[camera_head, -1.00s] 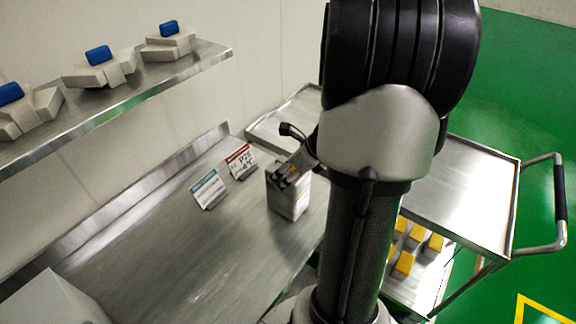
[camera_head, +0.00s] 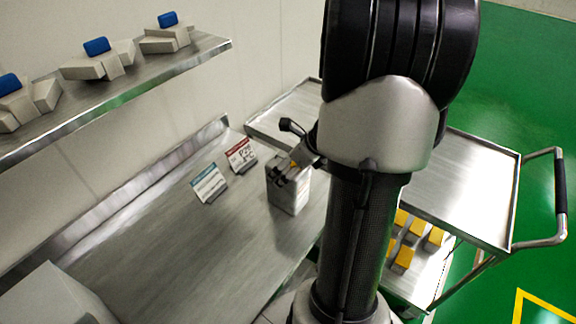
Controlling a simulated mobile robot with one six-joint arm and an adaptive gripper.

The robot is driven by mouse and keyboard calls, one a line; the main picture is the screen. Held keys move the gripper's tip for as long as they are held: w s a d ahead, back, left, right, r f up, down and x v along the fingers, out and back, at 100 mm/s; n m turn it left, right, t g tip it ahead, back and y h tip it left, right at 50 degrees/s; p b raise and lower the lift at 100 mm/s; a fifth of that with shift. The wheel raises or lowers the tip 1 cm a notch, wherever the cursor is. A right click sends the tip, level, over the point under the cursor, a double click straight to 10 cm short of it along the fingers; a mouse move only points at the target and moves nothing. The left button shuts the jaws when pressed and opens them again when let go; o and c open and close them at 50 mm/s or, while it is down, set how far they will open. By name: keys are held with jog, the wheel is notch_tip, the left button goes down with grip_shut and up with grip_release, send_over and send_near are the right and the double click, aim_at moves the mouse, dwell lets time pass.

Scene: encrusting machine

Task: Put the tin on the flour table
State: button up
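A grey-white box-shaped tin (camera_head: 289,196) stands upright on the steel table (camera_head: 180,250), near its right end. My gripper (camera_head: 290,174) is at the top of the tin, its dark fingers over the tin's upper part. My arm comes in from the right and hides part of the tin's top and the table behind it. I cannot tell whether the fingers are closed on the tin or only beside it.
Two small sign cards, one blue (camera_head: 209,184) and one red (camera_head: 241,154), stand left of the tin. A wall shelf (camera_head: 120,92) holds several blocks. A steel trolley (camera_head: 465,190) stands right, with yellow items below. A white box (camera_head: 50,297) is at front left.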

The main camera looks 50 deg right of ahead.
jog(key=shift+r, duration=0.25)
jog(key=p+v, duration=0.5)
jog(key=v, duration=0.6)
jog(key=shift+s+r, duration=0.2)
jog(key=shift+r, duration=0.15)
